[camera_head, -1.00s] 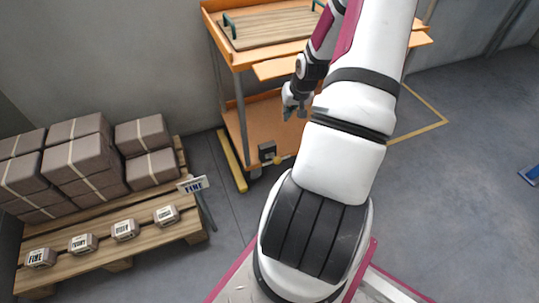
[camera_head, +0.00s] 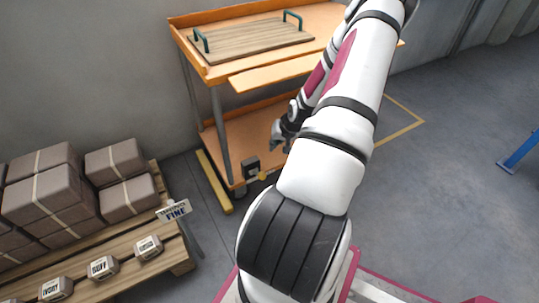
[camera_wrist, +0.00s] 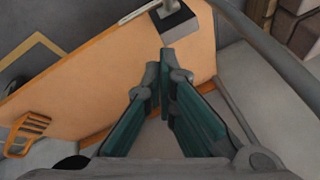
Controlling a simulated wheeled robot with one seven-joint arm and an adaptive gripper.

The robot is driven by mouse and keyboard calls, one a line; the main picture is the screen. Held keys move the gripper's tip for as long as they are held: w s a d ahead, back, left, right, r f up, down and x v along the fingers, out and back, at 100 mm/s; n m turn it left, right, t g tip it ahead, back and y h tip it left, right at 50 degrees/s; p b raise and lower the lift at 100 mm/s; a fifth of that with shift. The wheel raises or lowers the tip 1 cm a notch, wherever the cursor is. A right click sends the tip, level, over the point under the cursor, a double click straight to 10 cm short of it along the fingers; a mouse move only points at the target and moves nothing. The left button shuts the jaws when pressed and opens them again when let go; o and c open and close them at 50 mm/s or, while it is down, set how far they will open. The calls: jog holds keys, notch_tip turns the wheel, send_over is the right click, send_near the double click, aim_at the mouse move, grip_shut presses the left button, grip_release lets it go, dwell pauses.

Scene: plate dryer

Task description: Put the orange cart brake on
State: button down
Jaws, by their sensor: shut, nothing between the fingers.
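The orange cart (camera_head: 222,74) stands against the wall, with a lower shelf (camera_head: 238,141). At the shelf's front left corner is a dark block (camera_head: 250,167) with a small yellow-orange end (camera_head: 262,176) beside it. In the wrist view a dark block with a grey bar (camera_wrist: 177,22) sits at the shelf edge, and an orange slotted pedal-like piece (camera_wrist: 28,133) shows at left. I cannot tell for sure which part is the brake. My gripper (camera_head: 279,132) is at the cart's front, up and right of the block. Its fingers (camera_wrist: 164,72) are shut and empty.
A wooden board with green handles (camera_head: 250,38) lies on the cart top, and a leaf (camera_head: 275,72) juts out in front. A pallet (camera_head: 165,261) with boxes and a small sign (camera_head: 173,210) stand at left.

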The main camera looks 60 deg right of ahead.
notch_tip(320, 180, down, 10)
jog(key=w+a+b, duration=0.2)
jog(key=b, duration=0.3)
jog(key=shift+w+f, duration=0.25)
jog(key=shift+s, duration=0.1)
